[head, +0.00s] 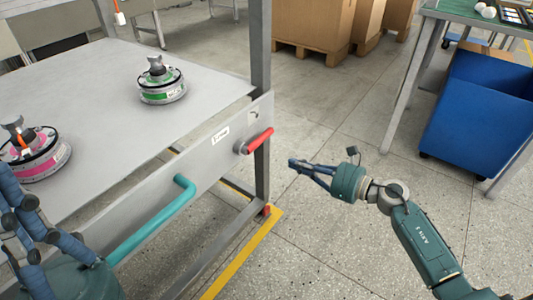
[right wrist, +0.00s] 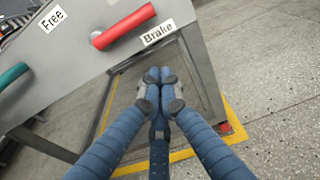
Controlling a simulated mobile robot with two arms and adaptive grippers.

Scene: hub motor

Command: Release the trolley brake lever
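The red brake lever (head: 259,140) sits on the right end of the grey trolley's (head: 222,158) side rail. In the right wrist view the red lever (right wrist: 124,26) slants up to the right from its pivot, its free end near the "Brake" label (right wrist: 158,33); the "Free" label (right wrist: 53,18) is to the left. My right gripper (head: 293,164) is right of the lever in the head view, apart from it. Its blue fingers (right wrist: 159,76) come together at the tips with nothing between them. My left gripper (head: 30,225) is at the lower left; its finger opening is unclear.
A teal handle bar (head: 155,220) runs along the trolley's side. Motors with green (head: 163,85) and pink (head: 38,152) bands stand on the trolley top. A grey post rises beside the lever. A blue bin (head: 478,115) and a bench stand at right. The floor around my right gripper is clear.

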